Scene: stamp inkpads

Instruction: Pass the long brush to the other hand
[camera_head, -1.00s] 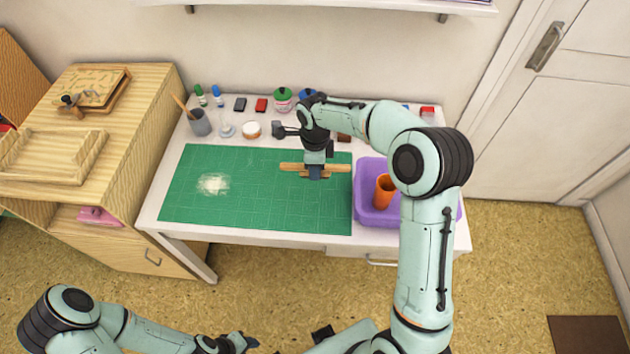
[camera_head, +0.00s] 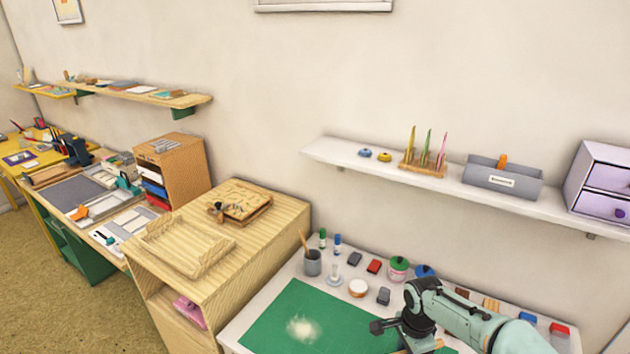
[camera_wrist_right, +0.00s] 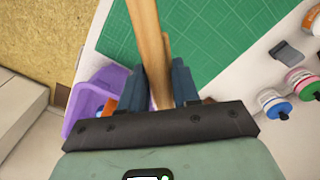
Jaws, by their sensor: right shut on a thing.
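The long brush (camera_wrist_right: 147,40) shows in the right wrist view as a pale wooden length. It runs from the top edge down between the fingers of my right gripper (camera_wrist_right: 160,85). That gripper is shut on it, above the green mat (camera_wrist_right: 215,30). In the head view my right arm comes in at the bottom right, and its fingers are cut off by the lower edge. The mat (camera_head: 270,325) lies on the white desk there, with a pale powdery patch (camera_head: 303,328) on it. My left gripper is not in view.
A grey pencil cup (camera_head: 312,263), a round white tub (camera_head: 358,288) and several small pads and jars line the desk's back. A wooden cabinet (camera_head: 285,215) stands left. A wall shelf (camera_head: 345,155) hangs above. A purple bin (camera_wrist_right: 85,95) is beside the mat.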

